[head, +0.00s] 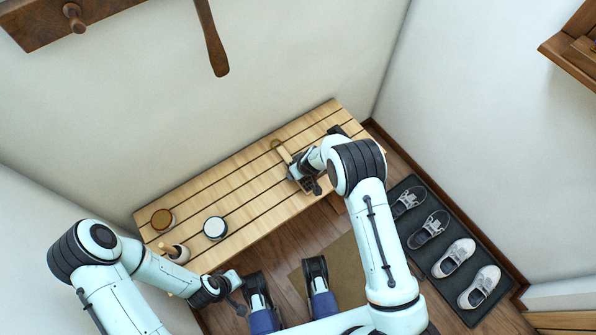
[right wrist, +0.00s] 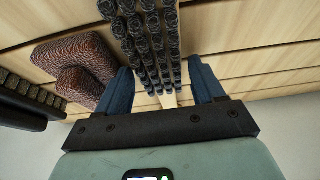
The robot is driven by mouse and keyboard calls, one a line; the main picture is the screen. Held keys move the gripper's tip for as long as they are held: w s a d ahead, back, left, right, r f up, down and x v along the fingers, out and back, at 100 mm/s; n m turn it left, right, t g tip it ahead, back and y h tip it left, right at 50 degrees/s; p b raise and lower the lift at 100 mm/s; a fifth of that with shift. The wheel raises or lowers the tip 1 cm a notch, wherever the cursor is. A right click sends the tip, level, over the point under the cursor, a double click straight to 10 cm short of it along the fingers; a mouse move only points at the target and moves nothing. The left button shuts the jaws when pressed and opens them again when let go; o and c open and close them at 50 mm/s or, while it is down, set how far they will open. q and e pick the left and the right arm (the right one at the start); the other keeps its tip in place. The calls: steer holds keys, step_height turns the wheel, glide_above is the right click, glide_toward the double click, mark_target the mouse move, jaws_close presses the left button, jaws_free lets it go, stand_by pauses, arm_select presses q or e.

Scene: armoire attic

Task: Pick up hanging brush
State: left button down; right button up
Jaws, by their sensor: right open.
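A brush with rows of dark bristle tufts (right wrist: 150,40) shows in the right wrist view, running between the two blue fingers of my right gripper (right wrist: 165,92). The fingers are apart, one on each side of it, and I see no grip on it. In the head view my right gripper (head: 306,184) is low over the right part of the bench, beside a light wooden piece (head: 284,152) that looks like the brush's handle. Part of it is hidden by the gripper. My left gripper (head: 238,284) is off the bench's front edge; its jaws are too small to read.
The slatted bench (head: 250,180) holds a brown-topped round tin (head: 162,219), a white-topped tin (head: 215,227) and a jar (head: 178,252). A reddish textured object (right wrist: 82,62) lies near the brush. A shoe mat (head: 425,250) is at right. A long wooden piece (head: 212,40) hangs on the wall.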

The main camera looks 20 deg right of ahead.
steer(key=shift+f, duration=0.15)
steer(key=c, duration=0.8)
steer(key=shift+c, duration=0.2)
